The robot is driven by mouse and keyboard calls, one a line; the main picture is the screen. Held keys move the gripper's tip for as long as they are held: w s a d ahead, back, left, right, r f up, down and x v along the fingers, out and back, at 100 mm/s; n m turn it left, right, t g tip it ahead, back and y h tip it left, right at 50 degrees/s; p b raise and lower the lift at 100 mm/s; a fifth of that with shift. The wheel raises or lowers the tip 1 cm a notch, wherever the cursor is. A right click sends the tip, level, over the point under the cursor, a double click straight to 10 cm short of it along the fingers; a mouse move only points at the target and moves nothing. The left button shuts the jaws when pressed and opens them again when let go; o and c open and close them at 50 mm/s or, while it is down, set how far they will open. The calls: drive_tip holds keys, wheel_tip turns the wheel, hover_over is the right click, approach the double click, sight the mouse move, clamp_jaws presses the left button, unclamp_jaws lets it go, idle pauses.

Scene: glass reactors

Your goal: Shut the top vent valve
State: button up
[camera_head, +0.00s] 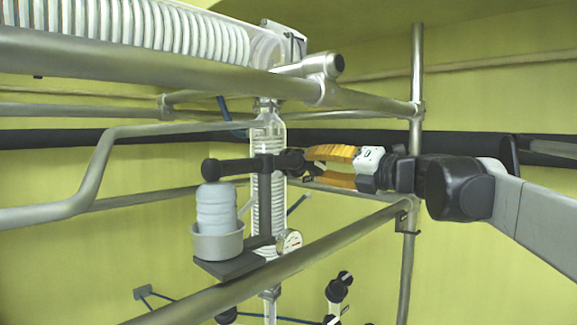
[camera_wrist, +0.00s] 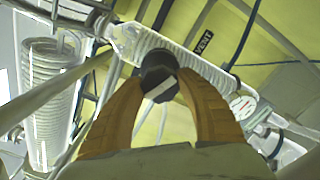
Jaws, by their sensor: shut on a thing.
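The vent valve's black knob (camera_wrist: 157,70) has a pale diagonal bar across its face in the wrist view. My orange gripper (camera_wrist: 160,84) is shut on this knob, one finger on each side. In the head view, the black valve (camera_head: 289,161) sits at the side of the upright glass column (camera_head: 268,205), and my gripper (camera_head: 306,158) reaches it from the right. The fingertips partly cover the knob there. A black label reading VENT (camera_wrist: 203,42) lies beside the glass tube in the wrist view.
A pressure gauge (camera_head: 289,241) is below the valve. A pale blue bottle (camera_head: 216,207) stands in a grey cup (camera_head: 217,242) to the left. Metal rails (camera_head: 290,265) pass below and above my arm. A coiled glass condenser (camera_head: 150,30) lies along the top.

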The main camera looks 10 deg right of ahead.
drive_tip(key=m, duration=0.4)
drive_tip(key=shift+r+m, duration=0.1)
drive_tip(key=shift+m, duration=0.3)
idle(0.4)
drive_tip(key=o, duration=1.2)
drive_tip(key=shift+w, duration=0.15)
drive_tip(key=v, duration=1.2)
